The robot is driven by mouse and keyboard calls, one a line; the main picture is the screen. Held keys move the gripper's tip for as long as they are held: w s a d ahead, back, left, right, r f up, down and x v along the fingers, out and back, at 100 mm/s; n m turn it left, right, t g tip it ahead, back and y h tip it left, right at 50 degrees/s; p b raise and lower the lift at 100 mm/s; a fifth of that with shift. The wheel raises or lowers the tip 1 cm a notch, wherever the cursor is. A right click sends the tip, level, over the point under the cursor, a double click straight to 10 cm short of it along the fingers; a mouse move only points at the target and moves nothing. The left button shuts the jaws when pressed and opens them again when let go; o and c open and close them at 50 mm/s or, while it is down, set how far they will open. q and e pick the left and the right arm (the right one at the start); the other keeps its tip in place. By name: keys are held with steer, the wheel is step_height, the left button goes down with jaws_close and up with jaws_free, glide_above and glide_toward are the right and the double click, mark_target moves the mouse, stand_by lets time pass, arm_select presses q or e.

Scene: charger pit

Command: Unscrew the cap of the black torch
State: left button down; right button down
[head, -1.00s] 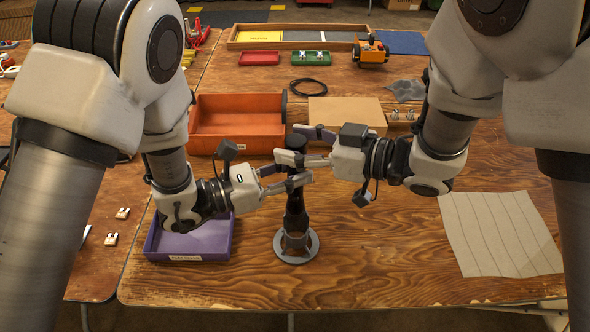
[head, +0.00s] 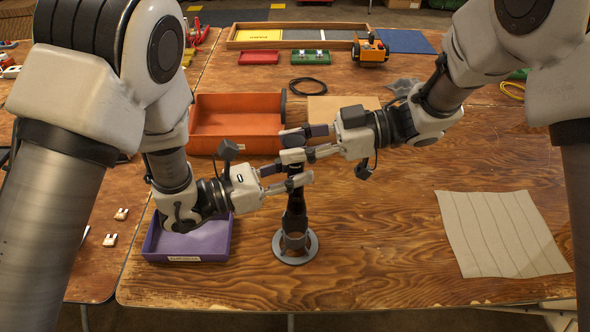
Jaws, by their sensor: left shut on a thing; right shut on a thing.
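The black torch (head: 294,208) stands upright in a round grey holder (head: 312,246) on the wooden table. My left gripper (head: 296,182), the lower one, comes in from the left and is shut on the torch body. My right gripper (head: 292,147) comes in from the right just above it and is shut at the torch's top end, where the cap is. Its fingers hide most of the cap. A short dark stretch of torch shows between the two grippers. I cannot tell whether the cap is apart from the body.
A purple tray (head: 222,240) sits under my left arm. An orange bin (head: 237,101) and a cardboard box (head: 325,105) stand behind the torch. A grey cloth (head: 500,235) lies at the right. The table front and right of the torch is clear.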

steer(key=n+g, duration=0.2)
steer(key=g, duration=0.1)
steer(key=shift+n+h, duration=0.3)
steer(key=n+g+h, duration=0.1)
steer(key=g, duration=0.1)
steer(key=n+g, duration=0.1)
steer(key=g, duration=0.1)
steer(key=shift+w+f+n+h, duration=0.1)
steer(key=shift+w+n+h, duration=0.1)
steer(key=shift+n+h, duration=0.2)
steer(key=shift+s, duration=0.2)
steer(key=c, duration=0.8)
jaws_free()
steer(key=m+t, duration=0.2)
steer(key=m+t+y, duration=0.1)
steer(key=t, duration=0.1)
steer(key=m+t+y, duration=0.1)
steer(key=m+t, duration=0.1)
steer(key=t, duration=0.1)
steer(key=shift+s+r+m, duration=0.2)
steer(key=shift+s+m, duration=0.1)
steer(key=shift+s, duration=0.05)
steer(key=shift+w+a, duration=0.1)
